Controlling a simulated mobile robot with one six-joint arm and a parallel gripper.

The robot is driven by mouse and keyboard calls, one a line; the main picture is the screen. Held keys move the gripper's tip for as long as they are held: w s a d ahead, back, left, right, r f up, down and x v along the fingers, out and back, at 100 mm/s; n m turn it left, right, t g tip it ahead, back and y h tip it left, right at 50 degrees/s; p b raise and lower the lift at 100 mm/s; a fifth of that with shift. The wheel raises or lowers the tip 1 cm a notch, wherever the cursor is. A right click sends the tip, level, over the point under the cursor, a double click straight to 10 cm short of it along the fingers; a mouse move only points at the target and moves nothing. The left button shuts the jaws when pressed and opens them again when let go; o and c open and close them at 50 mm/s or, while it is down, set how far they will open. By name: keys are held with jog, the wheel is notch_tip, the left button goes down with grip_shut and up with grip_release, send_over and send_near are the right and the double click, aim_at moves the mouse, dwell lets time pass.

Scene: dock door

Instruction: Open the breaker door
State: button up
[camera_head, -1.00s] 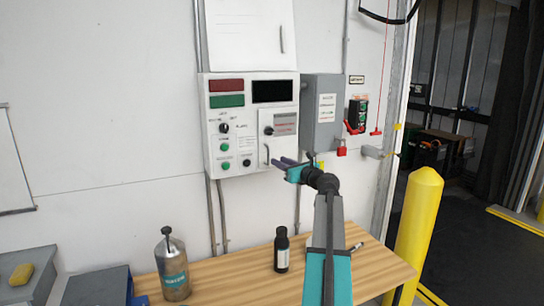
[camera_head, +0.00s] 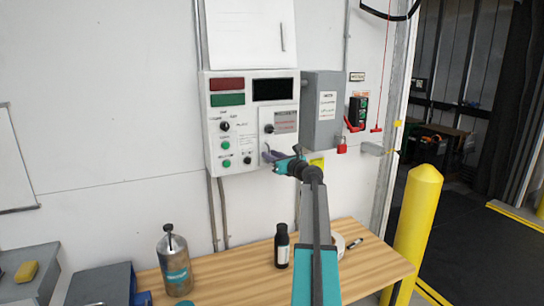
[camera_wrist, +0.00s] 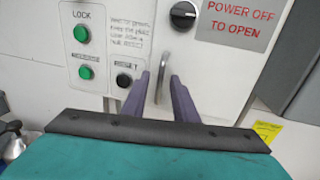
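The breaker door (camera_head: 287,141) is a light panel on the right of the white control box, and it looks shut. It carries a dark round knob (camera_wrist: 183,15) and a red-lettered label (camera_wrist: 238,22) reading "POWER OFF TO OPEN". A thin grey vertical handle (camera_wrist: 162,72) sits below the knob. My gripper (camera_wrist: 159,84) is open, with its two purple fingers on either side of the handle in the wrist view. Contact cannot be told. In the head view my gripper (camera_head: 269,152) is at the door's lower left and hides most of the handle.
The control box (camera_head: 212,150) has green buttons, red and green plates and a black display. A grey box (camera_head: 322,115) with a red padlock (camera_head: 342,145) is close on the right. Below is a wooden table (camera_head: 375,264) with a black bottle (camera_head: 282,247) and metal canister (camera_head: 174,265). A yellow bollard (camera_head: 415,230) stands right.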

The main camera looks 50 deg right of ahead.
grip_shut()
dwell(1.3)
